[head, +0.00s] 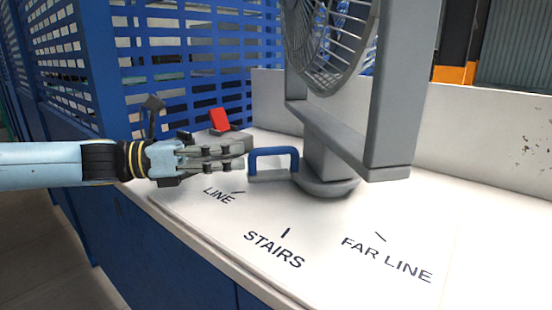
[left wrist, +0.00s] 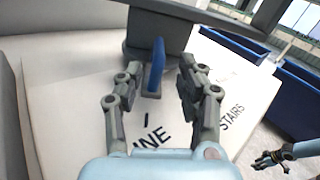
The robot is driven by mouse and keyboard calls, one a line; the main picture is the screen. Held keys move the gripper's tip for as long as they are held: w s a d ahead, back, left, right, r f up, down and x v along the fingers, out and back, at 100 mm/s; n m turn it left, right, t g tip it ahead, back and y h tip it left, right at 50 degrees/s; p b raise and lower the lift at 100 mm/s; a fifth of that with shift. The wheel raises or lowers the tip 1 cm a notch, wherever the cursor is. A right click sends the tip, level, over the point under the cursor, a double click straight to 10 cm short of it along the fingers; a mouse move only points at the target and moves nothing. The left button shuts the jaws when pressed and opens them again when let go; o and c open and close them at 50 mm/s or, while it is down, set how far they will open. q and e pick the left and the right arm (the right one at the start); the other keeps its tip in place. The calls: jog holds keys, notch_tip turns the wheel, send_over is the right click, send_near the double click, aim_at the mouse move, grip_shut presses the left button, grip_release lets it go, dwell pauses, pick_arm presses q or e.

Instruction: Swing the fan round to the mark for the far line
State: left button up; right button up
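The grey fan (head: 335,45) stands on a round base (head: 325,187) on a white board. A blue loop handle (head: 273,152) sticks out from the base on a grey arm, near the LINE mark (head: 217,196). The STAIRS mark (head: 273,250) is at the front and the FAR LINE mark (head: 386,260) is at the right. My left gripper (head: 243,152) is just left of the handle. In the left wrist view its fingers (left wrist: 155,92) are apart, with the handle (left wrist: 156,65) ahead between them, not gripped. My right gripper (left wrist: 270,162) shows small there, fingers apart and empty.
A red switch-like piece (head: 220,120) on a grey box stands behind my left gripper. A blue slatted panel (head: 190,60) is behind, and a low pale wall (head: 480,130) runs behind the fan. The board front is clear.

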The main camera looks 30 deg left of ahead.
aim_at(267, 150)
pick_arm(q)
jog(key=b+x, duration=0.1)
jog(key=x, duration=0.2)
jog(key=shift+w+f, duration=0.1)
jog(key=shift+f, duration=0.05)
jog(key=x, duration=0.2)
jog(key=shift+w+d+b, duration=0.25)
jog(key=shift+w+b, duration=0.05)
jog(key=shift+w, duration=0.05)
jog(key=shift+w+d+r, duration=0.25)
jog(key=shift+d, duration=0.05)
jog(key=shift+w+d+f, duration=0.1)
jog(key=shift+w+d, duration=0.25)
pick_arm(e)
notch_tip(267, 150, down, 2)
jog(key=shift+f, duration=0.1)
jog(key=shift+s, duration=0.25)
pick_arm(q)
jog(key=shift+f, duration=0.1)
grip_shut()
